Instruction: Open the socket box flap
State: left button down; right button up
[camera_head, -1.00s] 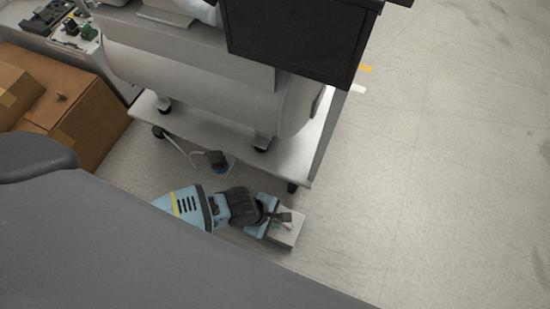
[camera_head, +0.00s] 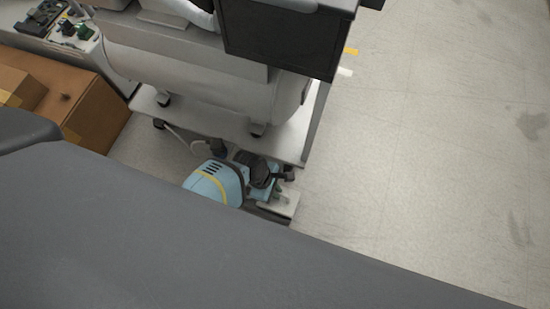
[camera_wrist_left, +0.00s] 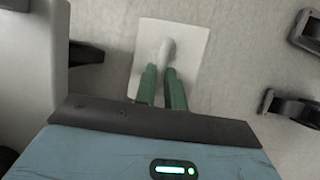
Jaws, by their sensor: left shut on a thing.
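The socket box (camera_head: 287,208) is a small white block beside the wheeled compressor stand in the head view. In the left wrist view its white square face (camera_wrist_left: 195,52) fills the top middle. A pale grey rounded piece, seemingly the flap (camera_wrist_left: 167,50), stands out from that face. My left gripper (camera_head: 281,191) is at the box, with its green fingertips (camera_wrist_left: 163,76) shut on this grey piece. The fingers hide its lower end. I cannot make out a hinge or an opening. My right gripper is not in view.
The compressor tank (camera_head: 200,87) and its wheeled stand (camera_head: 285,141) are just behind my left gripper. A pale cable (camera_head: 183,139) lies near the stand. Cardboard boxes (camera_head: 97,106) are at the left. The floor (camera_head: 430,150) to the right is clear.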

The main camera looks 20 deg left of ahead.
pick_arm(q)
jog(key=shift+w+a+r+g, duration=0.1)
jog(key=shift+w+r+g, duration=0.1)
jog(key=shift+g, duration=0.5)
jog(key=shift+w+g+b, duration=0.4)
jog(key=shift+g+b, duration=0.2)
jog(key=shift+w+r+n+g, duration=0.15)
jog(key=shift+r+n+g, duration=0.15)
jog(key=shift+r, duration=0.05)
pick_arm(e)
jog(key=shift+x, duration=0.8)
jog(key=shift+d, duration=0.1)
